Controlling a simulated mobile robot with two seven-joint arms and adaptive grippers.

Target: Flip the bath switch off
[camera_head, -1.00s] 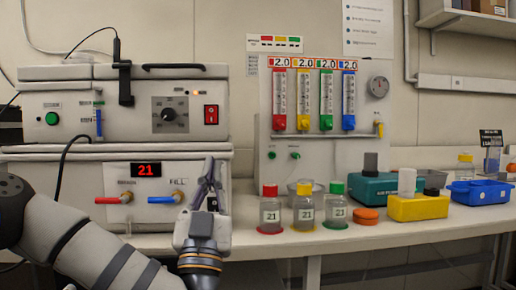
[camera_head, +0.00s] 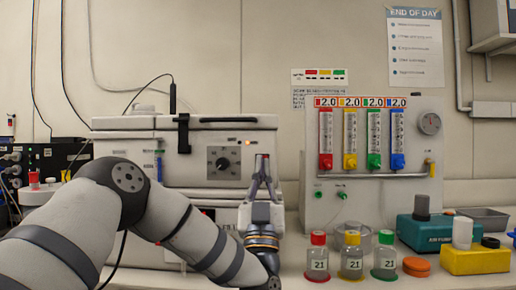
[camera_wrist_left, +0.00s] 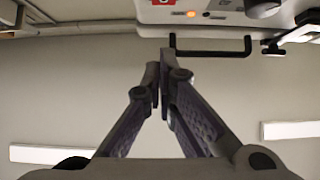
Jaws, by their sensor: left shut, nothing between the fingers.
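The bath (camera_head: 190,155) is the upper white unit, with a black dial (camera_head: 222,163) and a lit amber lamp. Its red switch is mostly hidden behind my left fingertips in the head view; a bit of red shows there. In the left wrist view the red switch (camera_wrist_left: 163,2) is cut off by the top edge, near the amber lamp (camera_wrist_left: 191,14). My left gripper (camera_head: 262,160) points up, shut and empty, in front of the switch area. I cannot tell whether it touches, nor the switch's position. My right gripper is not in view.
A black lid handle (camera_wrist_left: 210,53) lies close to my fingers in the wrist view. The flow meter stand (camera_head: 315,205) is to the right. Capped bottles (camera_head: 318,263), an orange lid (camera_head: 416,267) and a yellow block (camera_head: 476,260) stand on the bench. My left arm covers the lower unit's display.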

